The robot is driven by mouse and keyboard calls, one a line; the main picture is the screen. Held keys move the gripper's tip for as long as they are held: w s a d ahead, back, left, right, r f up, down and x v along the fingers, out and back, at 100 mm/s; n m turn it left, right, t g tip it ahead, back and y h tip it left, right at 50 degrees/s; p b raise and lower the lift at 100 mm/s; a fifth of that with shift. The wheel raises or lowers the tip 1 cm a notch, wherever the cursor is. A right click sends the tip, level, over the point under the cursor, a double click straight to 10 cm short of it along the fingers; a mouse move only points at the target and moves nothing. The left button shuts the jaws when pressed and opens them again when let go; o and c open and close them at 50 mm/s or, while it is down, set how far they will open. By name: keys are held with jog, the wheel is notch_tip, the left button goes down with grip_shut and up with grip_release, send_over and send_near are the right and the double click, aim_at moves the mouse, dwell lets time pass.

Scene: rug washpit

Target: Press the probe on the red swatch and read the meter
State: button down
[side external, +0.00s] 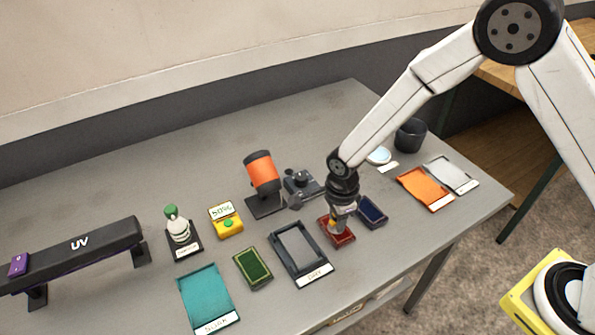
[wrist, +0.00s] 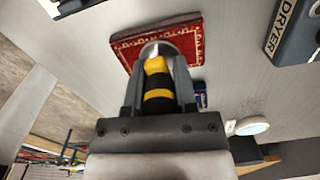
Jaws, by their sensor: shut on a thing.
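My gripper (side external: 342,212) is shut on the yellow and black probe (wrist: 157,85). The probe's silvery round end is over the red patterned swatch (wrist: 190,42) and looks to touch it, though the exact contact is hard to tell. In the side view the red swatch (side external: 345,240) lies on the grey table, partly hidden under my gripper. The yellow meter (side external: 231,227), with a green button and a pale display, stands left of centre. Its display shows dark characters, perhaps a percentage, too small to read surely.
A dark blue swatch (side external: 373,211) lies close right of the red one, and a DRY tray (side external: 320,273) close left. A green swatch (side external: 253,268), teal tray (side external: 207,295), orange dryer (side external: 262,172), bottle (side external: 178,226) and UV bar (side external: 80,250) stand around. The back left table is clear.

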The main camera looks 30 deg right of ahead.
jog(key=shift+r, duration=3.45)
